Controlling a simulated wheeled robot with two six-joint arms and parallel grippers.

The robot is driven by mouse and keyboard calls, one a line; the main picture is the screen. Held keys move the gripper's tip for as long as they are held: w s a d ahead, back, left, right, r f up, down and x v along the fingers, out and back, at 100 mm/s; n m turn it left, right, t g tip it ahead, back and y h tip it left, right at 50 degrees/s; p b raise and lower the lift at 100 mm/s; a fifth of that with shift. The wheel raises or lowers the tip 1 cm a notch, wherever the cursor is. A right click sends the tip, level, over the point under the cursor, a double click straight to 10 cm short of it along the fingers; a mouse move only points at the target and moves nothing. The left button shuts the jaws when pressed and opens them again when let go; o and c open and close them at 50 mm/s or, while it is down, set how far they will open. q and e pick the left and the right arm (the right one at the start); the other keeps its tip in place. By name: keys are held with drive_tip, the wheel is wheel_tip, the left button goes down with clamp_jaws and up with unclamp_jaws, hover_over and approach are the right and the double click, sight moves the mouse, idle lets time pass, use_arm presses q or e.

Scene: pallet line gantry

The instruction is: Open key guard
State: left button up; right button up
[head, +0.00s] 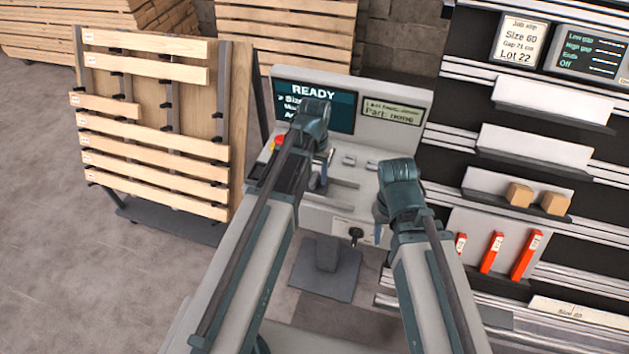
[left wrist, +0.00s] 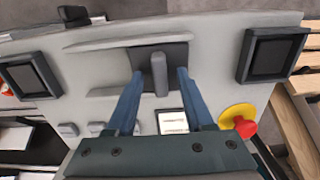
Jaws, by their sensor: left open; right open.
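The grey control console (head: 310,208) stands ahead of me. In the left wrist view, an upright grey tab (left wrist: 159,74) stands on a dark plate (left wrist: 174,52) on the console panel. I cannot tell for sure whether this is the key guard, and no key is visible there. My left gripper (left wrist: 160,80) is open, with one finger on each side of the tab and visible gaps between. In the head view my left gripper (head: 325,172) is over the panel, its tips partly hidden. My right gripper (head: 381,212) is open at the console's right side.
A red stop button (left wrist: 245,127) on a yellow base is close to my left gripper. A READY screen (head: 340,112) rises behind the panel. A slatted pallet (head: 150,150) stands at left. A shelf rack (head: 535,145) with boxes and red items is at right.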

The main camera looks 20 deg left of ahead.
use_arm(q)
clamp_jaws()
idle(0.3)
idle(1.2)
